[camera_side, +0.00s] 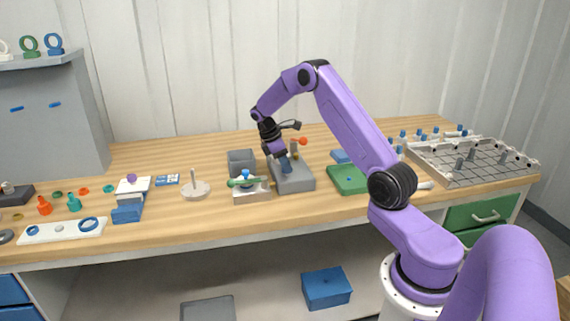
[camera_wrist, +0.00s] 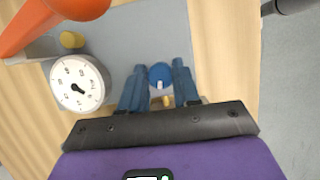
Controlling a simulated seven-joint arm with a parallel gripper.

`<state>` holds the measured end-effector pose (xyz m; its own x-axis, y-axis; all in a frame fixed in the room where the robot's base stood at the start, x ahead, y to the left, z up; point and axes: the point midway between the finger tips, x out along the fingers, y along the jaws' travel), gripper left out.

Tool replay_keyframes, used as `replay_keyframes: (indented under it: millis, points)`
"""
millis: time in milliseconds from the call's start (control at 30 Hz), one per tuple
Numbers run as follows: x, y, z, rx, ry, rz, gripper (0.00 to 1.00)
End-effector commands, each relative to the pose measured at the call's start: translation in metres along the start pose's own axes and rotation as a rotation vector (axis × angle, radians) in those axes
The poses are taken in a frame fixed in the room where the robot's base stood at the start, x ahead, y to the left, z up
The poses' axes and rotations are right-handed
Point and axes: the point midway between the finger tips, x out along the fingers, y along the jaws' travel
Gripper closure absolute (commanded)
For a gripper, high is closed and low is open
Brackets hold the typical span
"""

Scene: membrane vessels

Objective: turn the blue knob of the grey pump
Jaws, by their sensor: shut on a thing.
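The grey pump (camera_side: 300,181) stands on the wooden bench near its middle; its grey top (camera_wrist: 122,40) fills much of the wrist view. The blue knob (camera_wrist: 160,71) is a small round cap with a white mark on its near side. My gripper (camera_wrist: 159,75) points down over the pump, its two blue fingers on either side of the knob and shut on it. In the side view my gripper (camera_side: 286,164) is at the pump's top, and the fingers hide the knob there.
Beside the knob are a white dial gauge (camera_wrist: 78,84) and an orange handle (camera_wrist: 50,22). Left of the pump stand a grey open box (camera_side: 240,157) and a fixture with a green bar (camera_side: 247,182). A green block (camera_side: 347,180) lies to the right.

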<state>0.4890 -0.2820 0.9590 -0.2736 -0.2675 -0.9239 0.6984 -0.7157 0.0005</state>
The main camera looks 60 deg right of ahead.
Motion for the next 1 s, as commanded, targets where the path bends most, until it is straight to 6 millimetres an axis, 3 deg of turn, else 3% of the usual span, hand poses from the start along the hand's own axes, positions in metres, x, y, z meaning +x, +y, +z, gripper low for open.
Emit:
replay_keyframes:
  millis: [233,567,600,667,1000]
  points:
    - [-0.0006,-0.0013,-0.0003,-0.185,0.001,0.076,0.99]
    - [-0.0007,-0.0010,-0.0004,-0.210,0.000,0.086,0.99]
    - [-0.0007,-0.0010,-0.0004,-0.210,-0.001,0.086,0.59]
    - [-0.0007,-0.0010,-0.0004,-0.210,-0.001,0.086,0.43]
    - [-0.0027,-0.0008,-0.0003,-0.207,0.000,0.086,0.43]
